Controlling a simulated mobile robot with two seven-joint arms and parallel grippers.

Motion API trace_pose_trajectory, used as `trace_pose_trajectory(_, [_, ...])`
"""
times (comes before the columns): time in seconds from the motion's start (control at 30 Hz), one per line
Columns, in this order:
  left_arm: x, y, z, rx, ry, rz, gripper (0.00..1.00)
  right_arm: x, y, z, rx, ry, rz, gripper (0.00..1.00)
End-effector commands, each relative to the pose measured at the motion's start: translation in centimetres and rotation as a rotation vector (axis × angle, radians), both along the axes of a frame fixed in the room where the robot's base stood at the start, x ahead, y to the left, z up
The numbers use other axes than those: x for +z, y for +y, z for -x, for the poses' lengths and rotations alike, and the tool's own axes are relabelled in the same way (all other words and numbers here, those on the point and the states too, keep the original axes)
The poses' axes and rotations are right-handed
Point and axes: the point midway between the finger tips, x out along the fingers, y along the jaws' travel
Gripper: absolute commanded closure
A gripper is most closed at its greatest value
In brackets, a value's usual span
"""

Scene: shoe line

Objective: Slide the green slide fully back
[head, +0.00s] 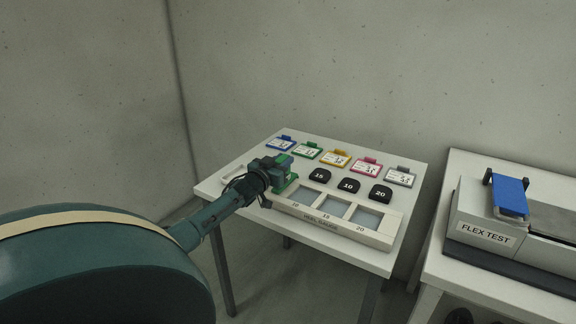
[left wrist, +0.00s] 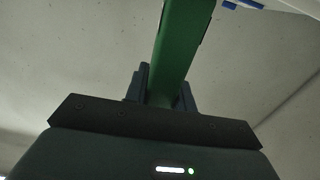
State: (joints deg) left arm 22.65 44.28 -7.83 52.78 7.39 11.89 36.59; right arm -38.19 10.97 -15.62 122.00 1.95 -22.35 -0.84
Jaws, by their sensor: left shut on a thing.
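The green slide (head: 290,186) is at the left part of the white table, partly hidden behind my left gripper (head: 277,168). In the left wrist view it shows as a long green bar (left wrist: 184,42) running up from between the two fingers (left wrist: 160,88). My left gripper is shut on it. How far back the slide sits, and what it rests on, cannot be told. My right gripper is in neither view.
The white table (head: 246,163) carries a back row of coloured cards, black blocks numbered 15, 10 and 20 (head: 348,185), and a front tray (head: 326,227) with numbered recesses. To the right stands a flex test machine (head: 486,233) with a blue piece (head: 510,194) on top.

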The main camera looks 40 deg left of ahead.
Motion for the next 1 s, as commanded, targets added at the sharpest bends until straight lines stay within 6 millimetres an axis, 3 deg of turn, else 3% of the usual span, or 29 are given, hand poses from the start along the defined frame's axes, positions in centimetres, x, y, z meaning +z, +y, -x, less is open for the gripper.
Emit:
trace_pose_trajectory(0.23, [0.2, 0.5, 0.1, 0.008, 0.001, -0.003, 1.0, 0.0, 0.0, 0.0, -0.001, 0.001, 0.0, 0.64])
trace_pose_trajectory(0.27, [0.2, 0.5, 0.1, 0.008, 0.001, -0.003, 0.74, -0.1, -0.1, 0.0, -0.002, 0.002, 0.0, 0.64])
trace_pose_trajectory(0.5, [0.2, 0.4, 0.1, 0.007, 0.001, -0.003, 0.54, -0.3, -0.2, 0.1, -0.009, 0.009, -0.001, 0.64])
trace_pose_trajectory(0.83, [0.1, 0.2, 0.3, 0.004, 0.0, -0.002, 0.53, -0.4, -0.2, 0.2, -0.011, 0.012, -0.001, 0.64])
trace_pose_trajectory(1.0, [0.0, -0.2, 1.6, 0.003, 0.003, 0.0, 0.53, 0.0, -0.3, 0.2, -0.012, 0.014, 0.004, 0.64])
